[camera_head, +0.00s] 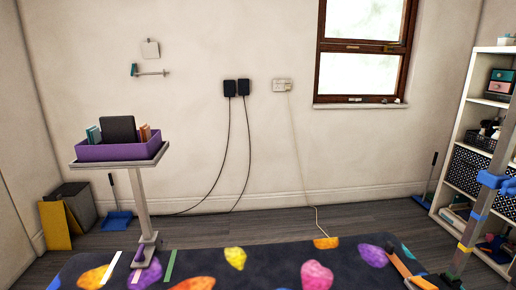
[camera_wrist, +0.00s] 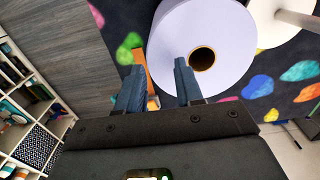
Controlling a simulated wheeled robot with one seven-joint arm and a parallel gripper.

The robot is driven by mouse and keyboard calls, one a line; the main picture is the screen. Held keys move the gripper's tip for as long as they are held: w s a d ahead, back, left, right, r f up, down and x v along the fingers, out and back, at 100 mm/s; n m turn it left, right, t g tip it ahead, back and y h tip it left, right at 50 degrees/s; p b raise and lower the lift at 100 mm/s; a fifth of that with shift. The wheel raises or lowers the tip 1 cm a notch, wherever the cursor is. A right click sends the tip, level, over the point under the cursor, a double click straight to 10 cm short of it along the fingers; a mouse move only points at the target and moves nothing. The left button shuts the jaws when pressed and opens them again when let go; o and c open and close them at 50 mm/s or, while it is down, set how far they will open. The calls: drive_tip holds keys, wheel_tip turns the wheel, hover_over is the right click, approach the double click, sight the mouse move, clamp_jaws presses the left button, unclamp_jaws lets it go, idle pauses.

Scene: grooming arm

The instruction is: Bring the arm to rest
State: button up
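My gripper (camera_wrist: 158,66) shows in the wrist view, with two blue-grey fingers standing apart. I see nothing held between them. An orange strip shows beyond the gap, over the dark patterned surface. The gripper does not clearly show in the head view. At the right of the head view a slanted grey post (camera_head: 479,222) with blue and orange bands rises from the near edge; a blue clamp-like piece (camera_head: 496,184) is on it. I cannot tell whether its lower end touches the surface.
A dark surface with coloured pebble shapes (camera_head: 205,262) fills the near foreground. A purple bin (camera_head: 105,152) sits on a pedestal at left. White shelves (camera_head: 462,130) stand at right. In the wrist view a large pale disc (camera_wrist: 225,30) with a dark hole lies beyond the fingers.

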wheel_tip(320, 180, up, 6)
drive_tip(key=w+a+r+m+t+y, duration=0.1)
drive_tip(key=w+a+r+t+y, duration=0.3)
drive_tip(key=a, duration=0.6)
drive_tip(key=w+a+r+t+y, duration=0.3)
drive_tip(key=w+a+t, duration=0.25)
drive_tip(key=a, duration=0.35)
drive_tip(key=w+a+r+m+t+y, duration=0.1)
drive_tip(key=w+a+r+t+y, duration=0.3)
drive_tip(key=a, duration=0.6)
drive_tip(key=s+d+f+m+t+h, duration=0.1)
drive_tip(key=s+f+m+t+h, duration=0.15)
drive_tip(key=s+f+h, duration=0.4)
drive_tip(key=s+d+f+m+t+h, duration=0.15)
drive_tip(key=s+f+m+h, duration=0.25)
drive_tip(key=s+f, duration=0.55)
drive_tip(key=s+d+f+n+g, duration=0.1)
drive_tip(key=s+d+n, duration=0.1)
drive_tip(key=s, duration=0.5)
drive_tip(key=s+d+f+n, duration=0.2)
drive_tip(key=s+d+n, duration=0.1)
drive_tip(key=s, duration=0.4)
drive_tip(key=s+d+f+n+g, duration=0.1)
drive_tip(key=s+d+f+n, duration=0.1)
drive_tip(key=s, duration=0.5)
drive_tip(key=shift+d+n+g, duration=0.2)
drive_tip(key=shift+n+g, duration=0.15)
drive_tip(key=shift+n, duration=0.2)
